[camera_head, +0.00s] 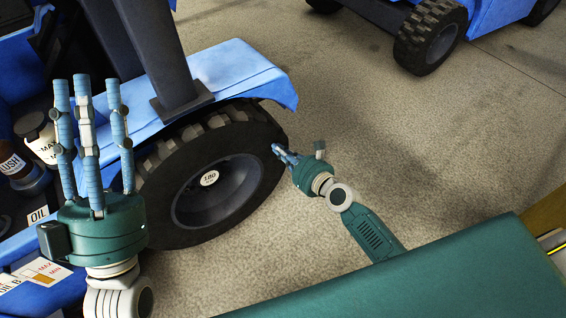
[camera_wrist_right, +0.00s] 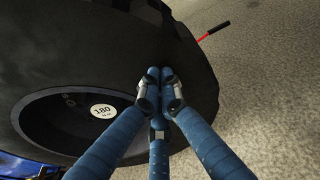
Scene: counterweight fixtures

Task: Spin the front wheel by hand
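The front wheel (camera_head: 246,137) is a black treaded tyre with a dark grey rim, under the blue fender of a vehicle. A round white label reading 180 sits at its hub. My right gripper (camera_head: 277,150) is at the wheel's right side, and its fingertips overlap the tyre edge. In the right wrist view my right gripper (camera_wrist_right: 159,72) has its blue fingers drawn together, with tips over the tyre's sidewall (camera_wrist_right: 110,45); whether they touch is unclear. Nothing shows between them. My left gripper (camera_head: 90,85) is raised at the left, fingers upright, spread and empty.
The blue fender (camera_head: 240,68) and a dark post (camera_head: 150,45) stand above the wheel. Bottles (camera_head: 18,160) and an OIL label are at the left. A second blue vehicle's wheel (camera_head: 432,38) is at the top right. A red-and-black rod (camera_wrist_right: 213,31) shows beyond the tyre. Concrete floor is clear between vehicles.

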